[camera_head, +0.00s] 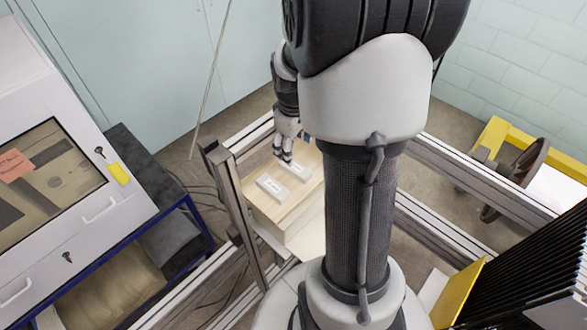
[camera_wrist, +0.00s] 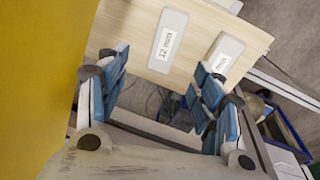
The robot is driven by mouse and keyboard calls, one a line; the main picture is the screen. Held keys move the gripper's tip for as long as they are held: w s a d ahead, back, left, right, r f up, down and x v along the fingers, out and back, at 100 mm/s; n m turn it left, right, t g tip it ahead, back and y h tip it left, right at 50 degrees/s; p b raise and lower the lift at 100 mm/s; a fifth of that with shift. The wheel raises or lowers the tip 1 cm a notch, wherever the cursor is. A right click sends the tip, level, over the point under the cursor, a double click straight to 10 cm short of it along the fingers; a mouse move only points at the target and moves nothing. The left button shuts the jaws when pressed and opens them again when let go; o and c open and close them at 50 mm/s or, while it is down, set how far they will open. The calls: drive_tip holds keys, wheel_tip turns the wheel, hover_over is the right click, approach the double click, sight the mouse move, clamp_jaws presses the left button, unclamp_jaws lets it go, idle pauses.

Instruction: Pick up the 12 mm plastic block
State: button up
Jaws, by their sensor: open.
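The 12 mm block (camera_wrist: 171,27) is a pale, flat rectangle with a white label in the wrist view. It lies on the light wooden board (camera_wrist: 120,25), beyond the gap between my fingertips. A second pale block (camera_wrist: 232,46) lies to its right, partly hidden by my right finger, its label not fully readable. My gripper (camera_wrist: 160,75) is open with nothing between its blue-padded fingers. In the head view my gripper (camera_head: 284,158) is low over the board's far part, close to one of two pale blocks; their labels are too small to read there.
Metal frame rails (camera_head: 230,205) run around the board. A white cabinet machine (camera_head: 60,150) stands at the left on a blue-framed bench. A dark wheel (camera_head: 515,178) and yellow panels are at the right. My arm hides the board's right side.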

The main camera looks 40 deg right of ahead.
sight(295, 167)
drive_tip(key=f, duration=0.4)
drive_tip(key=shift+w+d, duration=0.2)
drive_tip(key=f, duration=0.1)
drive_tip(key=f+b, duration=0.1)
drive_tip(key=f, duration=0.2)
drive_tip(key=shift+s+f, duration=0.2)
drive_tip(key=shift+s, duration=0.1)
drive_tip(key=shift+w+f, duration=0.15)
drive_tip(key=shift+f, duration=0.2)
drive_tip(key=c, duration=1.2)
drive_tip(key=shift+r, duration=0.15)
drive_tip(key=shift+c, duration=0.2)
